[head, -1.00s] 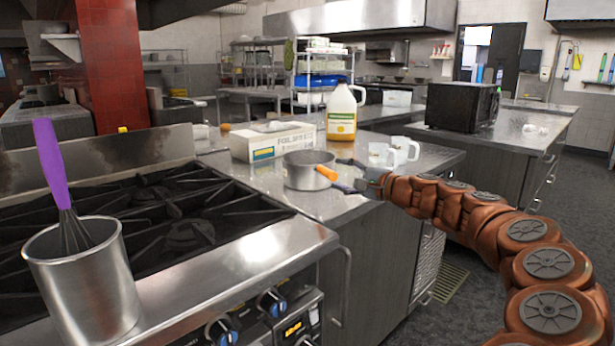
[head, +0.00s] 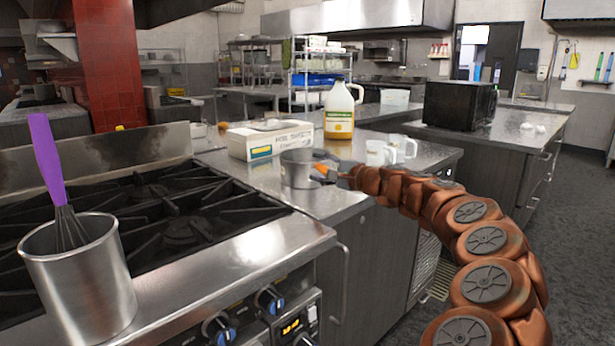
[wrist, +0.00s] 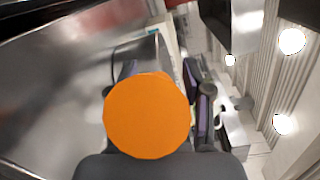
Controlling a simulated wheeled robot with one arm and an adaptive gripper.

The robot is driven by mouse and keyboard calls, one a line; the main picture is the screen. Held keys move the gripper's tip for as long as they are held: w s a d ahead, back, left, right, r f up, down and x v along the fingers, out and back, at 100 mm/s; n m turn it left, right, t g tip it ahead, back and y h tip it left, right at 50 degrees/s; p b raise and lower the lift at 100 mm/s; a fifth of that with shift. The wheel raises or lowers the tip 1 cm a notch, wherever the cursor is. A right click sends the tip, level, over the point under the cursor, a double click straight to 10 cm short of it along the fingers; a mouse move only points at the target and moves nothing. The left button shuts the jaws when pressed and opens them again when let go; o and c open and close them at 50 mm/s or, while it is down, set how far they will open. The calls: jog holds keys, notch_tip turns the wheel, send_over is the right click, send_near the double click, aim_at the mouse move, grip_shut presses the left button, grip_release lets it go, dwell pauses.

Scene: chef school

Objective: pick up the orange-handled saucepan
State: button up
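The saucepan (head: 296,172) is a grey metal pot standing on the steel counter beside the stove in the head view. Its orange handle (head: 321,169) points right, toward my gripper (head: 322,168). The gripper is open, with one dark finger on each side of the handle. In the wrist view the round orange handle end (wrist: 146,115) is very close to the camera, between the spread fingers (wrist: 160,85). It hides most of the pan and the space between the fingers, so I cannot tell whether a finger touches the handle.
A foil box (head: 270,140) stands behind the pan, with a yellow-labelled jug (head: 340,112) to its right. White mugs (head: 377,153) stand close to the right of my gripper. The stove (head: 170,225) carries a metal pot (head: 82,275) with a purple-handled whisk (head: 50,160).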

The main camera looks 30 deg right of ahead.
grip_shut()
dwell(0.4)
jog(key=shift+r, duration=0.1)
